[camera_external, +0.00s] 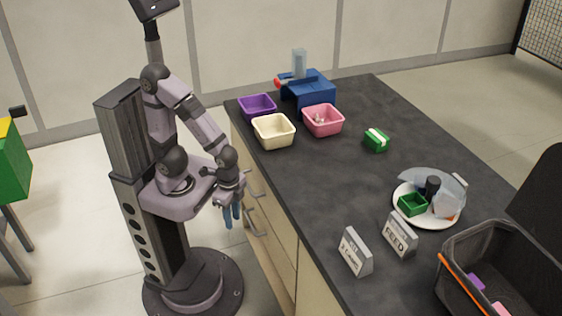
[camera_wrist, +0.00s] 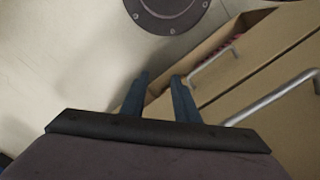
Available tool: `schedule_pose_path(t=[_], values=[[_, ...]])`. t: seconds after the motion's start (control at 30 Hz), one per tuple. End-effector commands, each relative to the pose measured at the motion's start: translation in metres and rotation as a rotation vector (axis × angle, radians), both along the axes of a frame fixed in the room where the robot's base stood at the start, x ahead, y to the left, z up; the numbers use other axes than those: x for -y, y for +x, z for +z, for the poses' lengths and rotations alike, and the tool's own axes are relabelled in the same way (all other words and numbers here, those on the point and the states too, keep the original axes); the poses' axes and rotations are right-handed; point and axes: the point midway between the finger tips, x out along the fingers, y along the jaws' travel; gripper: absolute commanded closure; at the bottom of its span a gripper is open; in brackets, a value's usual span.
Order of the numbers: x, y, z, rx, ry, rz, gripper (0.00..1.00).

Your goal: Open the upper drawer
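The wooden cabinet (camera_external: 276,232) under the dark worktop has metal bar handles on its front. One handle (camera_external: 252,186) sits higher and a second handle (camera_external: 256,222) sits below it. My gripper (camera_external: 232,216) hangs beside the cabinet front, pointing down. In the wrist view its two blue fingers (camera_wrist: 160,77) are apart with nothing between them. A near handle (camera_wrist: 270,98) and a farther handle (camera_wrist: 215,63) show to their right, both clear of the fingers. A gap by the farther panel shows something reddish inside; I cannot tell which drawer this is.
On the worktop (camera_external: 330,180) are a purple bin (camera_external: 257,107), a cream bin (camera_external: 273,131), a pink bin (camera_external: 323,121), a blue device (camera_external: 309,90), a green box (camera_external: 376,140), a plate (camera_external: 428,221), two signs and a black crate (camera_external: 452,283). Floor beside the cabinet is clear.

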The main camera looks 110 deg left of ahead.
Motion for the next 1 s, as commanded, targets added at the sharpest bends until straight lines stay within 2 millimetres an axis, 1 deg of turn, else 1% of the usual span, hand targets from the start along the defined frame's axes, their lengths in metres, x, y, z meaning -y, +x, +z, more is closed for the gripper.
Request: schedule_pose_path(t=[0.03, 0.1, 0.17, 0.3, 0.4, 0.5, 0.63, 0.77, 0.87, 0.97, 1.0], values=[[0.008, -0.007, -0.003, -0.035, 0.003, -0.041, 0.72], [0.019, -0.019, -0.012, -0.097, 0.011, -0.100, 0.72], [0.027, -0.033, -0.022, -0.161, 0.023, -0.152, 0.72], [0.040, -0.067, -0.044, -0.319, 0.067, -0.279, 0.72], [0.044, -0.087, -0.058, -0.417, 0.112, -0.368, 0.72], [0.043, -0.102, -0.072, -0.505, 0.168, -0.471, 0.72], [0.031, -0.122, -0.087, -0.631, 0.266, -0.617, 0.72], [0.009, -0.134, -0.094, -0.777, 0.377, -0.790, 0.72], [-0.009, -0.136, -0.094, -0.892, 0.447, -0.939, 0.72], [-0.027, -0.131, -0.091, -1.018, 0.505, -1.093, 0.72], [-0.033, -0.127, -0.089, -1.073, 0.524, -1.159, 0.72]])
